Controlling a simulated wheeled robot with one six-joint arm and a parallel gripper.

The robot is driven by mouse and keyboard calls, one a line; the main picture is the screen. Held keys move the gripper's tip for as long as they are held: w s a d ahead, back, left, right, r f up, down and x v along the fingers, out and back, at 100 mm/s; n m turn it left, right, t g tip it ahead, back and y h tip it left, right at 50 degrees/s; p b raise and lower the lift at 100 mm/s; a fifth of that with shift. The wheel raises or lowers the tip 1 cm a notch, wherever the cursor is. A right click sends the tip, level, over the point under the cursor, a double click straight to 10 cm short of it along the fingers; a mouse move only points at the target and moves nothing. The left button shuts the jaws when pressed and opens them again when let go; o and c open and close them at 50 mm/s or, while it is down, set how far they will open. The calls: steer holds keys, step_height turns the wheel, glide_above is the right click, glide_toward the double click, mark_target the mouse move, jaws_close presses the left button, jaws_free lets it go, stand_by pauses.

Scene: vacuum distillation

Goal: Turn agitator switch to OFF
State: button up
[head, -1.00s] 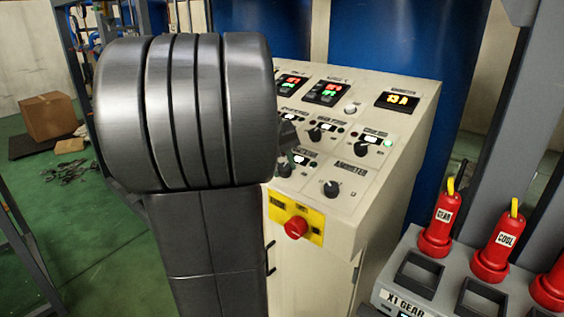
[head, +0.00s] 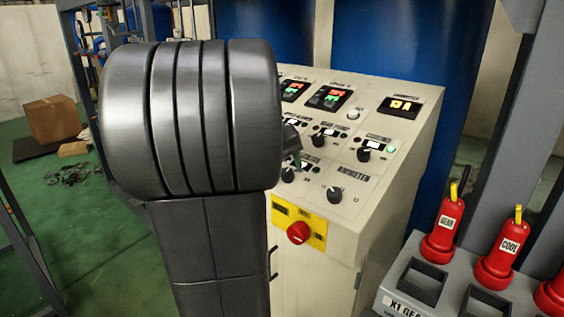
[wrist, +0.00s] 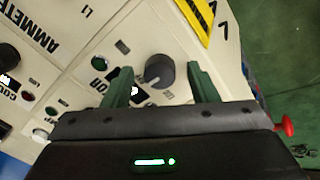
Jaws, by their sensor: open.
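The control panel (head: 385,195) has several black rotary knobs. In the wrist view one black knob (wrist: 158,70) stands between the two green fingers of my open gripper (wrist: 161,76), with a gap on each side. A printed label ending in "OR" (wrist: 99,63) is beside this knob, partly hidden by a finger; it fits the agitator switch. In the head view this knob (head: 287,175) seems to be the one at the panel's lower left, next to my gripper (head: 296,158), which is mostly hidden behind my arm. The knob's exact setting is hard to read.
The ammeter knob (head: 335,195) is close on the right. A red emergency button (head: 298,232) on a yellow plate is below. Lit displays (head: 400,106) are above. Red GEAR (head: 444,228) and COOL (head: 503,255) handles stand at the right.

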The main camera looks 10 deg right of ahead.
steer(key=v, duration=1.3)
steer(key=shift+r, duration=0.35)
steer(key=shift+s+a, duration=0.1)
steer(key=x, duration=1.4)
